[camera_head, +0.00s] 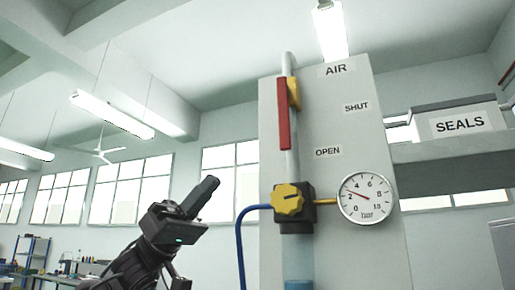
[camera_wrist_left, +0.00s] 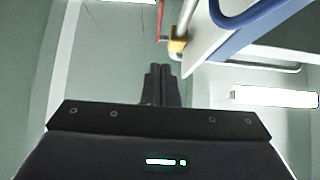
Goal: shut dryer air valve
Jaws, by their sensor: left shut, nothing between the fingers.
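The dryer air valve has a yellow body (camera_head: 294,93) on a vertical pipe and a long red lever (camera_head: 284,120). The lever lies upright along the pipe, its lower end near the height of the OPEN label (camera_head: 328,152); the SHUT label (camera_head: 357,107) is higher up. My left gripper (camera_head: 213,184) is shut and empty, left of and below the lever and apart from it, fingers pointing up and right. In the left wrist view its closed fingers (camera_wrist_left: 161,72) show below the red lever (camera_wrist_left: 160,18) and yellow valve body (camera_wrist_left: 177,45). My right gripper is out of view.
Below the valve, a yellow regulator knob (camera_head: 288,199) sits on the pipe with a blue hose (camera_head: 240,235) at its left. A round gauge (camera_head: 366,196) at right reads about 3. A SEALS box (camera_head: 460,123) stands on a shelf. Space left of the panel is free.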

